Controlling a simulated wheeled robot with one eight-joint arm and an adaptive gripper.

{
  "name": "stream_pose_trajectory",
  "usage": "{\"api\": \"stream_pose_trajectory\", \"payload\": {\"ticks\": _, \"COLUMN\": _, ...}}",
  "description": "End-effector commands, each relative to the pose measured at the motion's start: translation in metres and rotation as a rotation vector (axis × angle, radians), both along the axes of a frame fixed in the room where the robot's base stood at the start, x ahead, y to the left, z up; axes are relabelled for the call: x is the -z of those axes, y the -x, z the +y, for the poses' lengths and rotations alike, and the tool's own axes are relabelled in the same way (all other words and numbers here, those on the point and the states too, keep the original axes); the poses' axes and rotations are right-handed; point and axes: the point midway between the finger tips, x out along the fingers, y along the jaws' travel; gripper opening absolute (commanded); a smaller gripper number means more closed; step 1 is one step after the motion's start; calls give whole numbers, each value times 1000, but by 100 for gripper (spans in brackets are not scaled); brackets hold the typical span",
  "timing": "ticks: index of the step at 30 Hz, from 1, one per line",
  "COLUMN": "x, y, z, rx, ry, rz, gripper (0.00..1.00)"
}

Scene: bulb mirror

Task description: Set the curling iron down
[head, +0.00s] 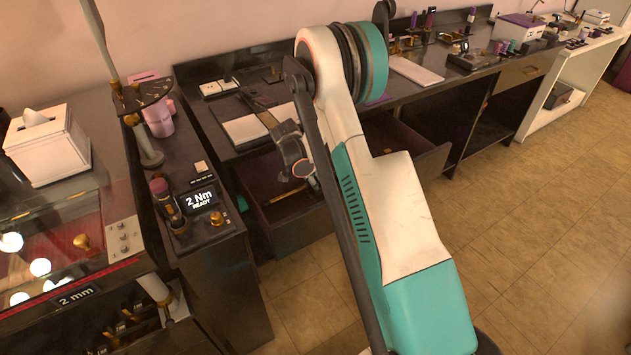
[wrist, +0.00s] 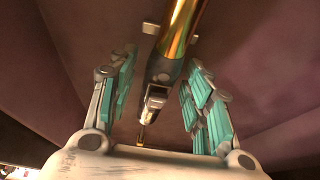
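The curling iron (wrist: 183,28) has a shiny gold barrel and a dark grey body with a clamp lever. In the wrist view it runs lengthwise between the two fingers of my gripper (wrist: 160,82). The teal finger pads stand apart, with a gap to the iron on each side, so my gripper is open. The iron appears to lie on the dark purple drawer floor (wrist: 60,60). In the head view my gripper (head: 305,178) is low over the open left drawer, and a gold rod, likely the barrel (head: 291,204), shows in it. My arm hides part of the drawer.
A dark counter (head: 215,95) with an open book-like white pad (head: 245,128) is above the drawer. A second drawer (head: 405,140) stands open at right. A console reading "2 Nm READY" (head: 199,198) and a tissue box (head: 45,150) are at left. The tiled floor is clear.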

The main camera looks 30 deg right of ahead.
Motion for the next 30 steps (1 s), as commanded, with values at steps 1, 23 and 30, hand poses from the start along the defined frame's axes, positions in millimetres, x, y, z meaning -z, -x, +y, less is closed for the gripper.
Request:
{"api": "stream_pose_trajectory", "payload": {"ticks": 1, "x": 0, "y": 0, "z": 0, "rx": 0, "ry": 0, "rz": 0, "gripper": 46}}
{"api": "stream_pose_trajectory", "payload": {"ticks": 23, "x": -96, "y": 1, "z": 37, "rx": -1, "ry": 0, "rz": 0, "gripper": 46}}
{"api": "stream_pose_trajectory", "payload": {"ticks": 30, "x": -115, "y": 2, "z": 46, "rx": -3, "ry": -1, "rz": 0, "gripper": 46}}
